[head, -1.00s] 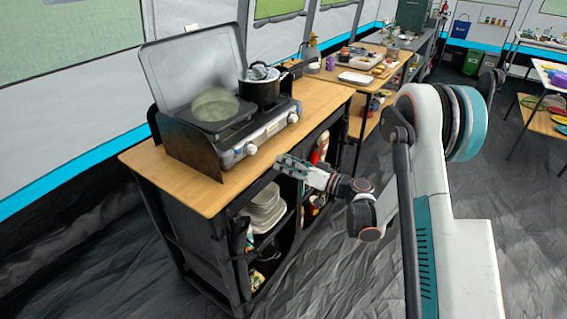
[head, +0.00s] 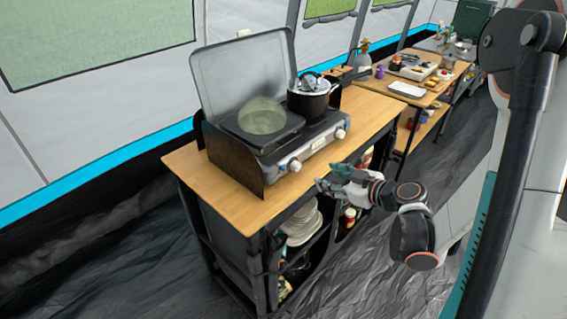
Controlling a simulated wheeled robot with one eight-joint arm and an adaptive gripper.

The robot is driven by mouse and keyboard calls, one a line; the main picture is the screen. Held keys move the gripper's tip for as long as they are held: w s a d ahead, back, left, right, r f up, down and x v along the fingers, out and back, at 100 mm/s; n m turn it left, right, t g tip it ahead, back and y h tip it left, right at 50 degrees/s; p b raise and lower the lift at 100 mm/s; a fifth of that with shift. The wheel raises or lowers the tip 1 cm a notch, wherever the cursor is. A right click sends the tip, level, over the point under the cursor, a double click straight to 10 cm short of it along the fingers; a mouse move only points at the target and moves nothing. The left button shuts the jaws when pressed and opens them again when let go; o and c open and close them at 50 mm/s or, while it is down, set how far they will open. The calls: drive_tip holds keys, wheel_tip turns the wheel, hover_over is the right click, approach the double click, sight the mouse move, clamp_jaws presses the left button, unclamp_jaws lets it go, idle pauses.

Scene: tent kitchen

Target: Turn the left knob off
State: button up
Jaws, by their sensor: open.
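A camping stove (head: 310,144) with a raised grey lid stands on a wooden-topped cabinet. Its left knob (head: 295,165) is on the front panel, below the left burner. Its right knob (head: 340,133) is farther along the same panel. I cannot tell the angle of either knob. A greenish, see-through round shape (head: 262,116) covers the left burner. A dark pot (head: 309,102) stands on the right burner. My gripper (head: 325,182) is open and empty, in front of the cabinet's front edge. It is to the right of and lower than the left knob in the picture, apart from it.
The wooden counter top (head: 218,188) is clear to the left of the stove. Plates (head: 300,222) and other items sit on shelves below. A second wooden table (head: 430,97) with food items stands behind to the right.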

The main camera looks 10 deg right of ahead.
sight(299, 168)
drive_tip(key=b+x, duration=0.4)
drive_tip(key=x, duration=0.9)
drive_tip(key=shift+w+a+f, duration=0.15)
drive_tip(key=shift+w, duration=0.1)
drive_tip(key=c, duration=1)
